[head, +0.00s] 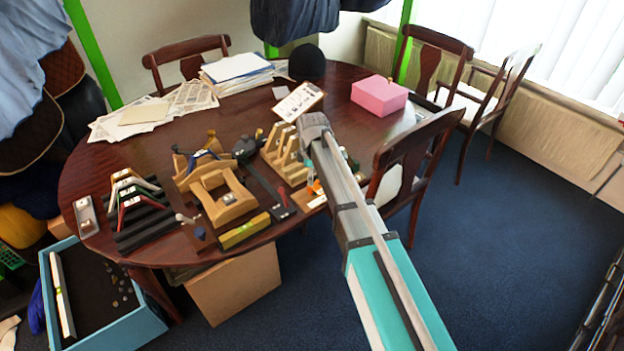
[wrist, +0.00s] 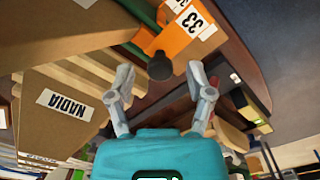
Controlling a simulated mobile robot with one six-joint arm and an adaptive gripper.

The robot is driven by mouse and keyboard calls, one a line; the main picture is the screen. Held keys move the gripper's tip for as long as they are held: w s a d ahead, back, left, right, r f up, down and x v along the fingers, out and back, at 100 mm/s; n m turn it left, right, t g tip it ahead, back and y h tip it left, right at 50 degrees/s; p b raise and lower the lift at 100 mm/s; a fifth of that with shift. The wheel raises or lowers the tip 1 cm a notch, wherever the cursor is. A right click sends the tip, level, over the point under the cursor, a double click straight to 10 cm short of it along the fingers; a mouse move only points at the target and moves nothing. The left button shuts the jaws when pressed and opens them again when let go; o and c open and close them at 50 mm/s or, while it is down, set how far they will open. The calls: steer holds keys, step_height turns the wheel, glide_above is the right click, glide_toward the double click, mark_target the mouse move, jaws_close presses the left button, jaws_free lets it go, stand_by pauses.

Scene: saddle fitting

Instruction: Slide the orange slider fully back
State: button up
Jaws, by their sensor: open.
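The orange slider (wrist: 185,36) is at the top of the wrist view and carries a white label reading 33. A dark round knob (wrist: 160,66) sticks out from its near end. My gripper (wrist: 160,76) is open, with one finger on each side of the knob. A gap shows on both sides, so the fingers do not appear to grip it. In the head view a small orange patch (head: 315,187) shows beside my arm at the table's near edge. My arm hides most of the slider there.
A wooden block with a NADIA label (wrist: 66,103) stands close on the left in the wrist view. Wooden racks (head: 283,150) and a wooden saddle frame (head: 225,198) crowd the table (head: 150,165). A chair (head: 410,160) stands close right of my arm.

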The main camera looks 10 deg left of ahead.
steer(key=shift+f, duration=0.1)
steer(key=shift+c, duration=0.2)
jaws_close()
